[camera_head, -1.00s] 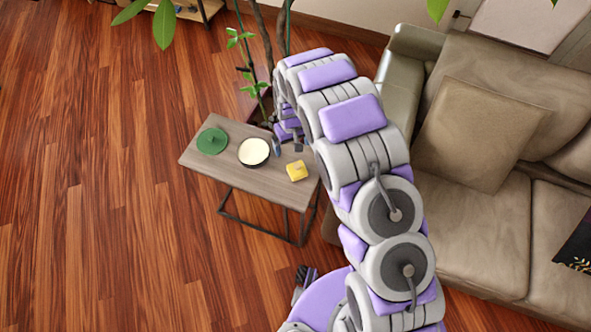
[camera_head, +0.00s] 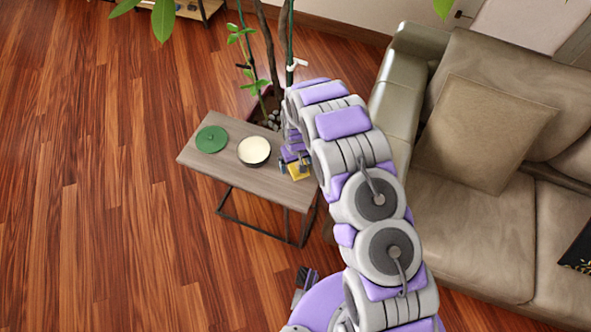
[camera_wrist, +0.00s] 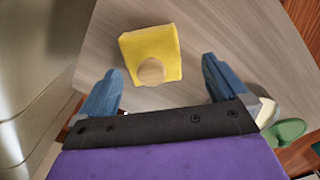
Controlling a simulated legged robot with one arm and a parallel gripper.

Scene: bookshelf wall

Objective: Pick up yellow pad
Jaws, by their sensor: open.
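The yellow pad (camera_head: 301,172) lies on the grey-brown side table (camera_head: 240,185), near its right end. In the wrist view the yellow pad (camera_wrist: 164,47) shows a round tan knob or spot on its near side. My gripper (camera_head: 294,166) is low over the pad in the head view and partly covers it. In the wrist view my gripper (camera_wrist: 160,88) is open, its two blue fingers spread wide. The pad lies between and just beyond the fingertips, and nothing is held.
A round dark pan with a cream inside (camera_head: 254,151) and a green round lid (camera_head: 211,139) stand left of the pad on the table. A beige sofa (camera_head: 465,170) is close on the right. A potted plant (camera_head: 260,85) stands behind the table.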

